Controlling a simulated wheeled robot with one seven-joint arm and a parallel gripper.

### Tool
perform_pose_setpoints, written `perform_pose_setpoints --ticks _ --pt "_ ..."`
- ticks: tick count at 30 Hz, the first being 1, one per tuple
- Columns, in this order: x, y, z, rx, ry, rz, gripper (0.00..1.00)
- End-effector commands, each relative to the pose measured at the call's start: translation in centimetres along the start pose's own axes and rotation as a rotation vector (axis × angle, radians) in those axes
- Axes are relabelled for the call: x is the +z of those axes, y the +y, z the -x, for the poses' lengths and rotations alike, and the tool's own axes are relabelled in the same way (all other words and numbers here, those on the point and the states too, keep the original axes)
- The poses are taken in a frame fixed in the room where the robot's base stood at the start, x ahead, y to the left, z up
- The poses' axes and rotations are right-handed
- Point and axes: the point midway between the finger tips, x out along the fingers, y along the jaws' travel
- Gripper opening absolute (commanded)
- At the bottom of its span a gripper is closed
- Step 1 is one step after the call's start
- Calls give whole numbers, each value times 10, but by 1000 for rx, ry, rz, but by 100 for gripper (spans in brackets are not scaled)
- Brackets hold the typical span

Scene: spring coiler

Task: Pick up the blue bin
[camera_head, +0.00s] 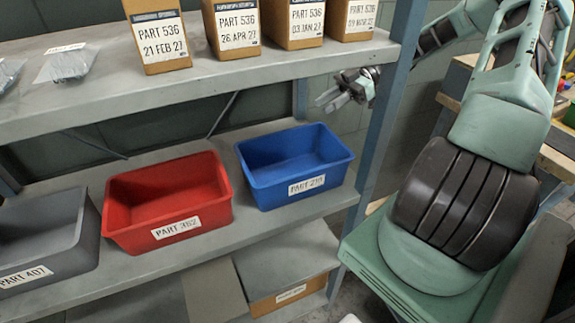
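The blue bin (262,190) stands upright and empty on the middle shelf, near its right end. Its front label starts with "PART 2"; the last digits are hard to read. My gripper (328,100) is behind the shelf's front post, above and beyond the bin's right rear corner, and points left. It is apart from the bin. Its fingers are small in the picture, and a gap seems to show between them, with nothing held. The post hides part of my arm.
A red bin (125,235) stands left of the blue bin, with a grey bin (80,250) farther left. The upper shelf (150,105) holds several cardboard boxes and overhangs from above. A blue-grey post (388,110) stands right of the bin. A cardboard box (290,297) sits below.

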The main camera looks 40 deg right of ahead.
Motion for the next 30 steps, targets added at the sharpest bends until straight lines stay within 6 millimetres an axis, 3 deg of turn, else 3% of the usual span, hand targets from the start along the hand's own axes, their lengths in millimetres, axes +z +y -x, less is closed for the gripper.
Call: perform_pose_setpoints --ticks 6,12,20,30 --pt "-3 -1 -47 -6 3 -2 29" --pt "-2 -1 -81 -4 2 -1 29" --pt "-3 -1 -100 -2 1 0 29" --pt "-4 -1 -142 -2 0 -1 29"
